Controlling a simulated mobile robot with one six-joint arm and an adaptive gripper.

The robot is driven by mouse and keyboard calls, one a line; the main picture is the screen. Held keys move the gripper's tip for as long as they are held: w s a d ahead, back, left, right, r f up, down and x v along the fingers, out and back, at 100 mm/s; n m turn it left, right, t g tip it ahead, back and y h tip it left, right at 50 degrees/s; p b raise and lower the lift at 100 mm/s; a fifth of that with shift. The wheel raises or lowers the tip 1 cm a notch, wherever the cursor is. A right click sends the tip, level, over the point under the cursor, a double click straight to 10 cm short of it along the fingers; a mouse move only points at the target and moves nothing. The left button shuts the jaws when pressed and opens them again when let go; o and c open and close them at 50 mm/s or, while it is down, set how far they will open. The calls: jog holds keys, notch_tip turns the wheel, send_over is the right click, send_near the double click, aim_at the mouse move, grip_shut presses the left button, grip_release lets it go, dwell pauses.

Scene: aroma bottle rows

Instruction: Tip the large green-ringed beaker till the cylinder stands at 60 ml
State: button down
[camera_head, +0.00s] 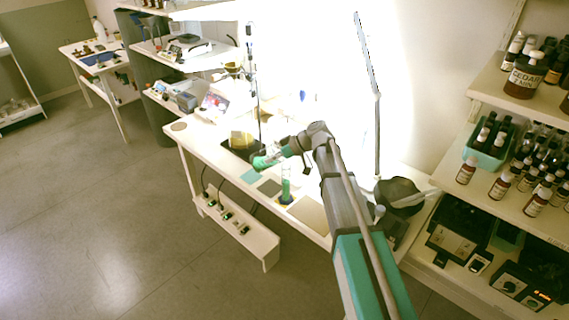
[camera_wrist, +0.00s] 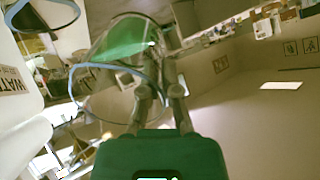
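The large beaker (camera_head: 261,162) holds green liquid and is tilted at the end of my arm, above the bench. In the wrist view the glass beaker (camera_wrist: 128,42) lies tipped just beyond my gripper (camera_wrist: 161,92), with green liquid along its wall. My gripper is shut on it; it also shows in the head view (camera_head: 283,153). I cannot make out a pouring stream.
A teal mat (camera_head: 250,175), a grey mat (camera_head: 269,187) and a tan board (camera_head: 309,214) lie on the bench around the cylinder. A dark tray (camera_head: 238,150) is behind. A dark bowl-shaped object (camera_head: 400,192) and shelves of bottles (camera_head: 500,185) are at right. Open floor lies left.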

aim_at(259, 164)
jog(key=shift+a+h, duration=0.1)
jog(key=shift+h, duration=0.3)
jog(key=shift+a+p, duration=0.1)
jog(key=shift+p, duration=0.25)
jog(key=shift+a+f+h+p, duration=0.6)
jog(key=shift+a+f+h, duration=0.1)
jog(key=shift+h, duration=0.4)
jog(key=shift+s+a+f+h, duration=0.1)
jog(key=shift+a+f+h, duration=0.35)
jog(key=shift+f+h, duration=0.3)
jog(key=shift+s+a+f+h, duration=0.1)
jog(key=shift+a+f+h, duration=0.4)
jog(key=shift+h, duration=0.45)
jog(key=shift+a+f+t+h+p, duration=0.35)
jog(key=shift+a+h, duration=0.25)
jog(key=shift+h, duration=0.1)
jog(key=shift+a+f+h+b, duration=0.2)
jog(key=shift+a+f+h, duration=0.15)
jog(key=shift+a+h, duration=0.4)
jog(key=shift+a+f+h+b, duration=0.2)
jog(key=shift+a+f+h, duration=0.25)
jog(key=shift+h, duration=0.5)
jog(key=shift+a+r, duration=0.1)
jog(key=shift+r, duration=0.05)
